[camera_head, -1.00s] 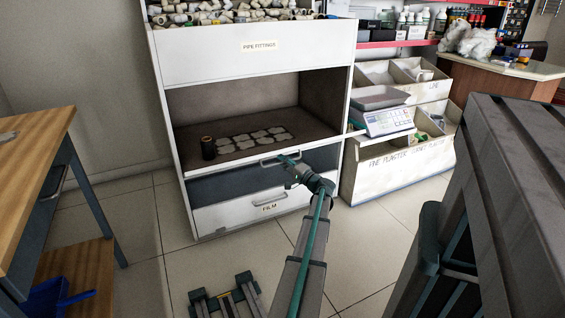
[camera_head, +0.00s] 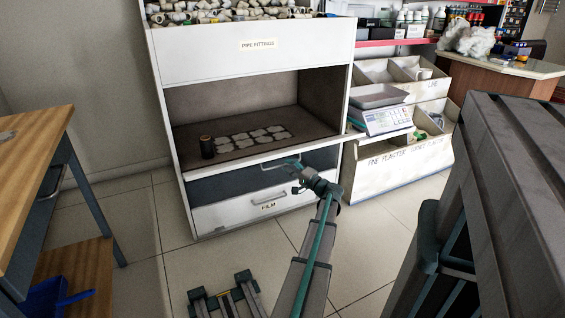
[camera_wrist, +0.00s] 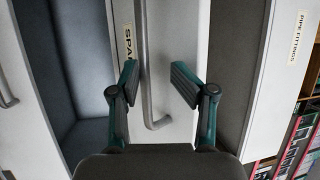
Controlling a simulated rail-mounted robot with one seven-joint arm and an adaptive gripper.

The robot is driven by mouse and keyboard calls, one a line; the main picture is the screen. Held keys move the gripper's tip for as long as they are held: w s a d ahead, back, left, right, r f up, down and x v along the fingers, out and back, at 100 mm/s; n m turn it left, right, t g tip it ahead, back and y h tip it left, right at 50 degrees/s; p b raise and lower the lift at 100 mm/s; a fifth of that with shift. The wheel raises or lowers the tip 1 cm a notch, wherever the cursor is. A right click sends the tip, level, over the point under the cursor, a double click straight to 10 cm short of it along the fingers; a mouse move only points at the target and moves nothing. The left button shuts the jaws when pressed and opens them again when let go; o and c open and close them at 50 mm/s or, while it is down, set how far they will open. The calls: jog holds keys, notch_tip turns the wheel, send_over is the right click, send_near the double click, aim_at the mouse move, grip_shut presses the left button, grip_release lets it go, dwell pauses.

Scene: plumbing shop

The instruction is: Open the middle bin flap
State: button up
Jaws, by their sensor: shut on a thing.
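The middle bin flap (camera_head: 230,167) is a narrow white panel on the cabinet, seen nearly edge-on in the head view. A dark blue-grey gap shows below it. In the wrist view the flap (camera_wrist: 176,30) is turned on its side, with a partly hidden label starting "SPA". Its grey bar handle (camera_wrist: 145,75) runs between my fingers. My gripper (camera_wrist: 157,78) is shut on this handle; the exact contact is hard to see. In the head view my gripper (camera_head: 292,164) is at the handle (camera_head: 268,166).
Above is an open brown compartment with a black cylinder (camera_head: 207,146) and flat grey pieces (camera_head: 250,138). The lower FILM flap (camera_head: 235,212) has its own handle. A scale (camera_head: 385,120) and white bins stand right. A wooden table (camera_head: 30,170) stands left.

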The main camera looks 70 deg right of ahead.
jog(key=v, duration=0.8)
jog(key=shift+r, duration=0.1)
